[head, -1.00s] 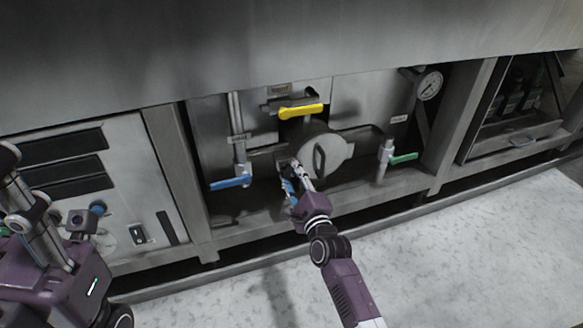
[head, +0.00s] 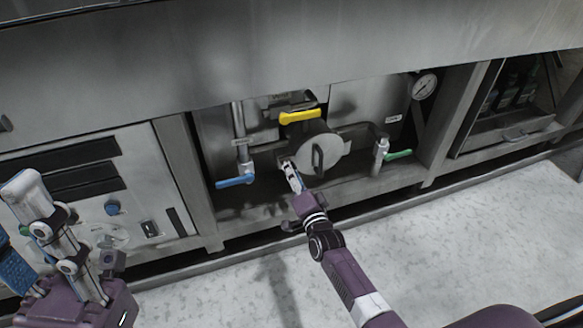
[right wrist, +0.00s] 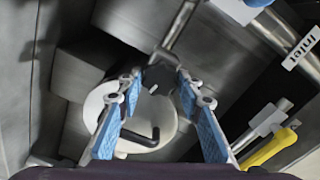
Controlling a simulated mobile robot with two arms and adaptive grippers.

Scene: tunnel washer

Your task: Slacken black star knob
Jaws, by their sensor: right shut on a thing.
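The black star knob (right wrist: 158,76) shows in the right wrist view as a dark, lobed piece between my fingertips, in front of a round pale cover. My right gripper (right wrist: 158,80) is shut on it, one blue-padded finger on each side. In the head view my right gripper (head: 287,164) reaches in at the lower left of the round cover (head: 326,153) and hides the knob. My left gripper (head: 22,228) is at the left edge of the head view, partly cut off. Its fingers look apart and empty, away from the machine.
A yellow lever (head: 300,117) is above the cover. A blue lever valve (head: 236,181) stands to its left, a green one (head: 398,154) to its right. A gauge (head: 424,87) is at upper right. The frame surrounds this recess; the floor (head: 450,240) in front is clear.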

